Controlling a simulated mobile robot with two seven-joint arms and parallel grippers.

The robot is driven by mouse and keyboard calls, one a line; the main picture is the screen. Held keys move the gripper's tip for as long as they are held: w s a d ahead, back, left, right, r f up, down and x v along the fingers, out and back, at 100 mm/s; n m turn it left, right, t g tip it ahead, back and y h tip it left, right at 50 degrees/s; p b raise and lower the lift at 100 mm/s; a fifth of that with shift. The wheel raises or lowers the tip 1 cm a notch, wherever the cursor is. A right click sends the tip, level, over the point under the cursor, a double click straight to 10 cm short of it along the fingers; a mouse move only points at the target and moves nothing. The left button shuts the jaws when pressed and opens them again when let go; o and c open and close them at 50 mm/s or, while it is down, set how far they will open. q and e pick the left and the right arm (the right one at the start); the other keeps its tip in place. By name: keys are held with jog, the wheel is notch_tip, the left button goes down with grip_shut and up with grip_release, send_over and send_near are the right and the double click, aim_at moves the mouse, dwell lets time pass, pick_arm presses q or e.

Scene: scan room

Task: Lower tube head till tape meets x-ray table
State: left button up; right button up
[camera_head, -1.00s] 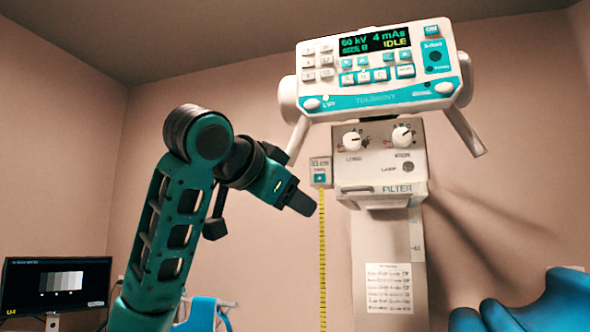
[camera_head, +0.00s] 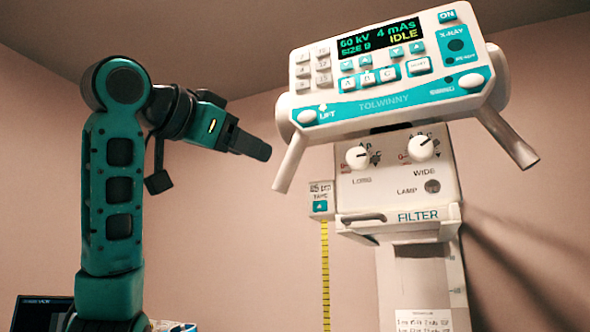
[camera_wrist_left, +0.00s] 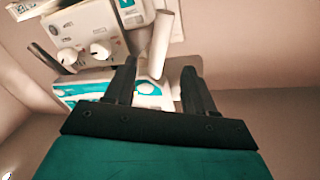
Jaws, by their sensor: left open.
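The tube head (camera_head: 385,85) carries a white and teal control panel whose display reads 60 kV, 4 mAs, SIZE B, IDLE. A LIFT button (camera_head: 306,116) is at the panel's lower left. White handles slant down on the left (camera_head: 291,163) and right (camera_head: 508,138). The yellow tape (camera_head: 326,270) hangs from the tape box (camera_head: 321,201) and leaves the frame at the bottom. Its lower end and the x-ray table are out of view. My left gripper (camera_head: 264,153) is open, just left of the left handle. In the left wrist view, the handle (camera_wrist_left: 162,45) appears between its fingers (camera_wrist_left: 157,72).
Below the panel are the LONG (camera_head: 357,158) and WIDE (camera_head: 424,148) knobs and the FILTER slot. The column (camera_head: 420,285) stands below them. A dark monitor (camera_head: 38,312) shows at the lower left. The wall between my left arm and the tape is clear.

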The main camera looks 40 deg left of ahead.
aim_at(284, 165)
pick_arm(q)
jog(key=w, duration=0.3)
jog(key=w+p, duration=0.1)
jog(key=w, duration=0.3)
jog(key=w+a, duration=0.1)
jog(key=w, duration=0.2)
jog(key=shift+w+p, duration=0.25)
jog(key=shift+p, duration=0.05)
jog(key=shift+w, duration=0.45)
grip_shut()
